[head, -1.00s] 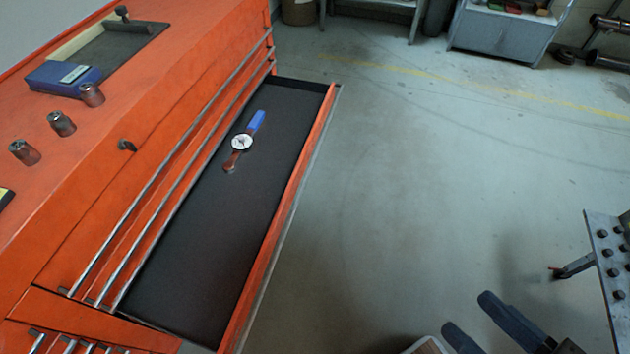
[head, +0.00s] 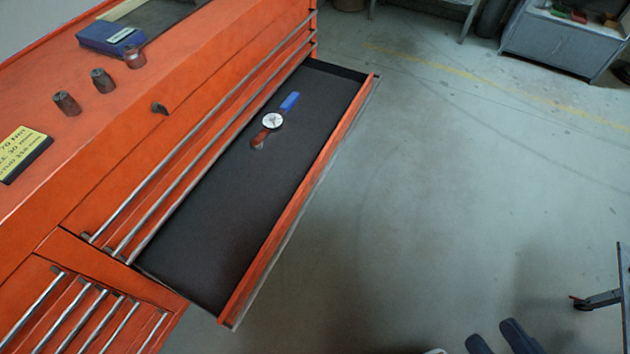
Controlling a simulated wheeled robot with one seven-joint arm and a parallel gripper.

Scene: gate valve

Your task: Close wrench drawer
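The wrench drawer (head: 215,230) of the orange tool chest (head: 215,60) stands pulled far out, its dark liner bare over most of its length. A dial torque wrench (head: 272,121) with a blue handle and brown head lies in it toward the far end. The drawer's orange front (head: 300,200) faces the open floor on the right. My gripper (head: 503,340) shows only as two dark fingers at the bottom edge, apart from each other with nothing seen between them. It is well to the right of the drawer and clear of it.
Sockets (head: 103,80), a blue box (head: 110,38) and a yellow-labelled block (head: 22,153) are on the chest top. Several closed drawers with bar handles (head: 80,315) are at lower left. The floor right of the drawer is clear. A metal stand (head: 622,290) is at the right edge.

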